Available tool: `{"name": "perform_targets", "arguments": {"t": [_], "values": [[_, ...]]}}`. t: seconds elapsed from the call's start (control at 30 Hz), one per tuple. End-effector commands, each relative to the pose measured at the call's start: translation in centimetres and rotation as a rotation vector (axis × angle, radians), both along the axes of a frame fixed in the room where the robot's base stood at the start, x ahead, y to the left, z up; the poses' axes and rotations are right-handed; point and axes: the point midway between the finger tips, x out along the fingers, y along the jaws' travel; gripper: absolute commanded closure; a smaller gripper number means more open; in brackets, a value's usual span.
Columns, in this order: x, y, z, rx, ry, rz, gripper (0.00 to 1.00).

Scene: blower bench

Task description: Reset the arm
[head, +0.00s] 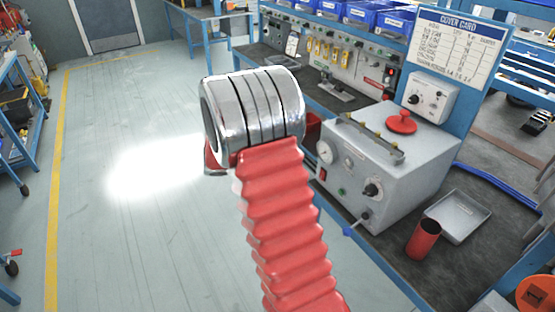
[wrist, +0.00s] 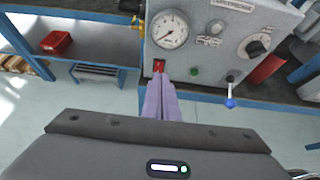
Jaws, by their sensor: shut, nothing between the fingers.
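My arm (head: 275,200) rises in the middle of the head view, a red ribbed sleeve topped by a shiny metal joint. My gripper (wrist: 160,80) shows in the wrist view as two purple fingers pressed together, with nothing between them. Its tips appear just below the red switch on the front of the grey blower box (head: 390,155); whether they touch it cannot be told. In the head view the fingers are hidden behind the arm.
The box carries a gauge (wrist: 170,29), a black knob (wrist: 258,45) and a blue-tipped lever (wrist: 231,98). A red cup (head: 423,239) and a grey tray (head: 459,215) stand on the dark bench to its right. Open floor (head: 130,230) lies to the left.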

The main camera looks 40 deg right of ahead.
Motion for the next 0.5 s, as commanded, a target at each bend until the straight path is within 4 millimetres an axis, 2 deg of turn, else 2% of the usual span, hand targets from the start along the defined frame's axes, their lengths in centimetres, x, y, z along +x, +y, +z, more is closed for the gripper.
{"name": "perform_targets", "arguments": {"t": [0.4, 0.5], "values": [[0.01, -0.06, -0.09, -0.003, -0.034, -0.017, 1.00], [-0.48, 0.40, -0.93, 0.020, -0.094, -0.069, 1.00]]}}
